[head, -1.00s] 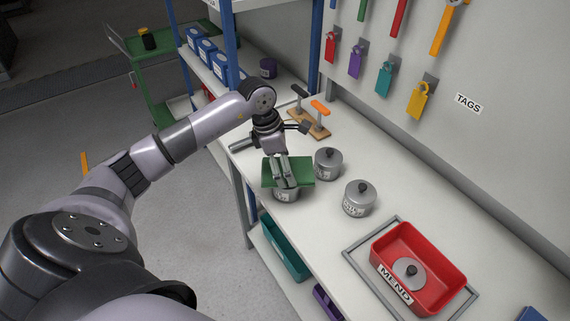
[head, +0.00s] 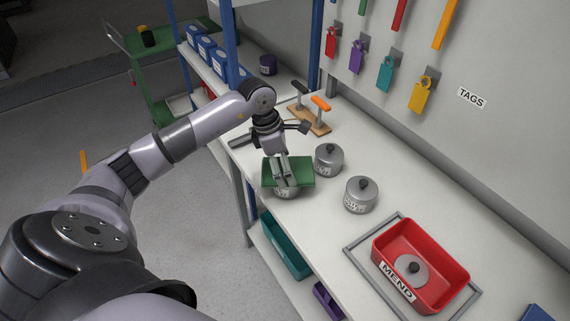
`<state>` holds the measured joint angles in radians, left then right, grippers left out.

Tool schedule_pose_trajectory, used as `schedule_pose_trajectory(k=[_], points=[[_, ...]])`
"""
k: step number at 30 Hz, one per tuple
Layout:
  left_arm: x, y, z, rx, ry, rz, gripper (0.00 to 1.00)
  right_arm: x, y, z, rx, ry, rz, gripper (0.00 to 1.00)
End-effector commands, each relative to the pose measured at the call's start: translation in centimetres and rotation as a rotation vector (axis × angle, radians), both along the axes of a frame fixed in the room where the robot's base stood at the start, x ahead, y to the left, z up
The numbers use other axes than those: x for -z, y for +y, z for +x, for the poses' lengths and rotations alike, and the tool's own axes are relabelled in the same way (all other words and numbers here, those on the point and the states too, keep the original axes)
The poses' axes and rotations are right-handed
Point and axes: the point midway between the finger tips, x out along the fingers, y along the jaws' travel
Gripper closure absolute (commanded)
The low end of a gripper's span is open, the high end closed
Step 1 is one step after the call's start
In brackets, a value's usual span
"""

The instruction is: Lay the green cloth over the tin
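The green cloth (head: 300,172) lies flat and level over the top of a grey tin (head: 287,192) on the white bench. Only the lower front of that tin shows under the cloth. My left gripper (head: 285,180) points down at the cloth, with its fingers close together on the cloth's upper face. Whether they pinch the cloth is too small to tell. My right gripper is not in view.
Two lidded grey tins (head: 329,158) and (head: 361,194) stand right of the cloth. A red MEND tray (head: 452,262) holding a lid (head: 411,270) sits at the front right. A wooden stand (head: 312,124) with handled tools is behind. Clear bench lies between.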

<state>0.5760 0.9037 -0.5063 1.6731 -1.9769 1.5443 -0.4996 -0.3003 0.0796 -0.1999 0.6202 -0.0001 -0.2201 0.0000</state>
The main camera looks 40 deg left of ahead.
Motion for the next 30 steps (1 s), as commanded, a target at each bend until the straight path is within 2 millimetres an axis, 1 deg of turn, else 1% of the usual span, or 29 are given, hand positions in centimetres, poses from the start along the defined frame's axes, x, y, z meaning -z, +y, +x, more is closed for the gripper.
schedule_pose_trajectory(k=[2,3,10,30], points=[[-0.03,0.0,0.01,0.0,0.0,0.0,0.45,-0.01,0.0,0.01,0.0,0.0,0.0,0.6],[-0.03,0.0,0.01,0.0,0.0,0.0,0.16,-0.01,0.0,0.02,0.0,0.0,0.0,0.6],[-0.03,0.0,0.01,0.0,0.0,0.0,0.0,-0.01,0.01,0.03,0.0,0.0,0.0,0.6],[-0.01,0.0,-0.01,0.0,0.0,0.0,0.0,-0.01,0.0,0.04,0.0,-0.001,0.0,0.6]])
